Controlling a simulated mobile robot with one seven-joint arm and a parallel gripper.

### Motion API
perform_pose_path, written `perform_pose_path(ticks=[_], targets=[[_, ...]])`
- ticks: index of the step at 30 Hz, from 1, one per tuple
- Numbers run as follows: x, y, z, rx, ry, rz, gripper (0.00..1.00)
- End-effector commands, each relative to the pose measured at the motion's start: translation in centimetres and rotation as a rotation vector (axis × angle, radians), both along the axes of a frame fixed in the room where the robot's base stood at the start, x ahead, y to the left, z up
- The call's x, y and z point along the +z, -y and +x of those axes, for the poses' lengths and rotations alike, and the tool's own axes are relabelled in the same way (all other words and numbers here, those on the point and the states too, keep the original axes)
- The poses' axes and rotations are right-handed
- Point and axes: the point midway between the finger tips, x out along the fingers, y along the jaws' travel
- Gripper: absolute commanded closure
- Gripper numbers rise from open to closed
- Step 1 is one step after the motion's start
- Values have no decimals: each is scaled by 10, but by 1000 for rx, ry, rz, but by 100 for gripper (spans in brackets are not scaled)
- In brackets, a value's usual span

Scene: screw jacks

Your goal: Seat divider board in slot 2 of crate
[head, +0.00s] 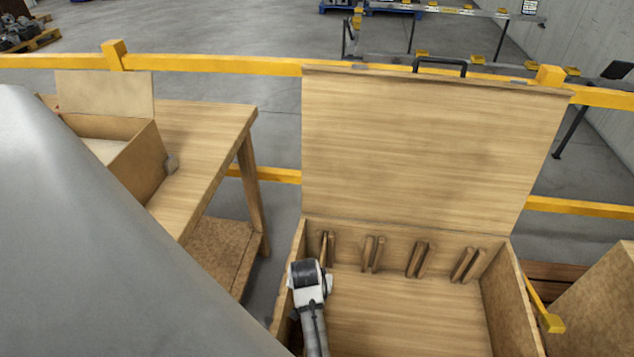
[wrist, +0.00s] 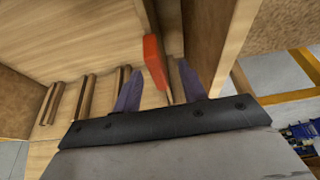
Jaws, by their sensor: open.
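The wooden crate (head: 493,300) stands open with its lid raised. Several pairs of slot ribs (head: 420,260) line its back wall; ribs also show at left in the wrist view (wrist: 83,97). My gripper (wrist: 162,88) is open inside the crate, near its left wall in the head view. Its two purple fingers stand on either side of a thin upright board (wrist: 149,22) with an orange-red piece (wrist: 153,62) at its edge, seemingly the divider board. I cannot tell whether the fingers touch it, or which slot it is in. In the head view my arm hides the board and fingertips.
A wooden table (head: 205,122) with an open box (head: 138,160) stands at left. Yellow rails (head: 215,64) run behind the crate. A brown box (head: 605,300) stands at right. The crate's middle and right floor look empty.

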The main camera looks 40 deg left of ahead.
Motion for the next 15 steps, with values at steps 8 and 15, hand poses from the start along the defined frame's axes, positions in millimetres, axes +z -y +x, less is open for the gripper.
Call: perform_pose_path(ticks=[8,15], targets=[[-18,-2,9,0,-2,-1,58],[-48,-7,22,1,-1,0,58]])
